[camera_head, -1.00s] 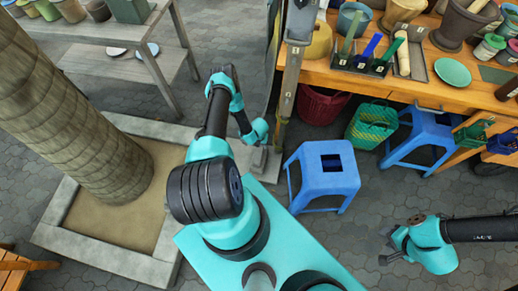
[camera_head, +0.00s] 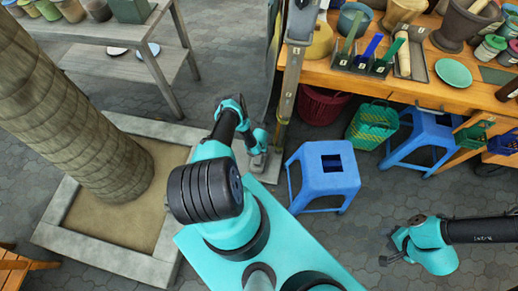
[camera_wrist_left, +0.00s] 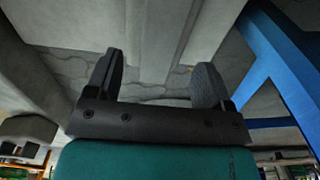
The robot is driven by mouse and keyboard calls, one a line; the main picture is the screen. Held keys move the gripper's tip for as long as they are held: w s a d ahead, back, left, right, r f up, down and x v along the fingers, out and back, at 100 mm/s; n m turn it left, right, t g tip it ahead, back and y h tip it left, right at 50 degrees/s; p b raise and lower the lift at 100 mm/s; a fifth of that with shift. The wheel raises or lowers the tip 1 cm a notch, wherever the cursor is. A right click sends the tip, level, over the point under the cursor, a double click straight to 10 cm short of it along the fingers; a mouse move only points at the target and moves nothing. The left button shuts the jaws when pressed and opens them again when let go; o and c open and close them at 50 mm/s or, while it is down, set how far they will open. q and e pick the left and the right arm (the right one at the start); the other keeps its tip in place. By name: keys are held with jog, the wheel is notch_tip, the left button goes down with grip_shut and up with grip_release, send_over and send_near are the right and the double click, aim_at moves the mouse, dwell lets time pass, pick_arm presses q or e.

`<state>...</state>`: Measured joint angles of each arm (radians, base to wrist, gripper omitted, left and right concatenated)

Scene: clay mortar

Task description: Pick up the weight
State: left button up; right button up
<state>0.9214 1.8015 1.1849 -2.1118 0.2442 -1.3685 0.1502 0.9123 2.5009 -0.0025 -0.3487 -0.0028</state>
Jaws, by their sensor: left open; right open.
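I cannot pick out the weight with certainty in either view. My left gripper (camera_head: 257,158) is low beside the foot of the upright post, partly hidden by its own wrist in the head view. In the left wrist view its two dark fingers (camera_wrist_left: 158,82) are apart, with only grey paving and pale grey slab surfaces visible between and beyond them. My right gripper (camera_head: 388,248) is open and empty above the paving at the lower right.
A blue stool (camera_head: 323,172) stands just right of my left gripper, its legs also in the left wrist view (camera_wrist_left: 285,70). The post (camera_head: 291,85) rises beside the wooden bench (camera_head: 425,78). A stone-edged planter (camera_head: 60,220) with a trunk is at left. Paving near my right gripper is clear.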

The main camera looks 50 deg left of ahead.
aim_at(259, 159)
pick_arm(q)
jog(key=shift+f, duration=0.15)
jog(key=shift+s+d+f, duration=0.1)
jog(key=shift+d+f, duration=0.05)
jog(key=shift+f, duration=2.3)
grip_shut()
jog(key=shift+a, duration=0.2)
